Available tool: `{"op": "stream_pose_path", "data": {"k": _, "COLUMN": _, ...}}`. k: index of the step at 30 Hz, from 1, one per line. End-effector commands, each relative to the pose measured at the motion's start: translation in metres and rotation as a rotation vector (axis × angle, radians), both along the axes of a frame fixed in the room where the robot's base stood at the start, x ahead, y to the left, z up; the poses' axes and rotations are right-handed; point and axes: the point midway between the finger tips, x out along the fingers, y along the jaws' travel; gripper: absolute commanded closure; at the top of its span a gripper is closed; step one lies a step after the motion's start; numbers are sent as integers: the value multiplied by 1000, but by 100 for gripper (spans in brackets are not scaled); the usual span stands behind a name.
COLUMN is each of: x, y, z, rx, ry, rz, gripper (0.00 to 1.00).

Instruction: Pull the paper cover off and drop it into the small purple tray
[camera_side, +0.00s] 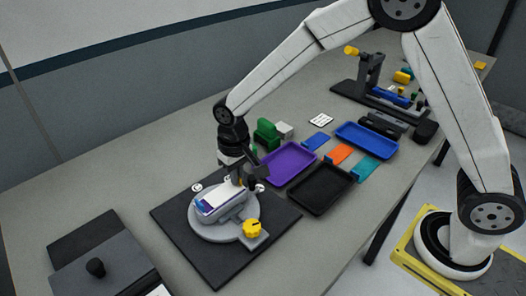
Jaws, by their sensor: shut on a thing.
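A phone-shaped piece with a white paper cover (222,196) lies on a round grey fixture (203,232) with a yellow knob (252,228), on a dark mat. My gripper (240,184) is pointed down at the piece's far right end and is shut on the paper cover there. The fingertips are small and partly hidden, so the exact grip is hard to see. The cover appears to lie flat along the piece. The small purple tray (267,174) is to the right of my gripper and looks empty.
A black tray (322,205) and a blue tray (367,141) lie to the right, with orange and teal pieces between them. A green block (267,132) stands behind the purple tray. A dark box with a knob (97,268) is at the lower left.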

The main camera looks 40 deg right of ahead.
Motion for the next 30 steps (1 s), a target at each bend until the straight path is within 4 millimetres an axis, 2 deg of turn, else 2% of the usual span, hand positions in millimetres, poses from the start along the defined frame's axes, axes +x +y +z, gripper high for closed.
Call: {"op": "stream_pose_path", "data": {"k": 30, "x": 0, "y": 0, "z": 11, "rx": 0, "ry": -1, "rz": 0, "gripper": 100}}
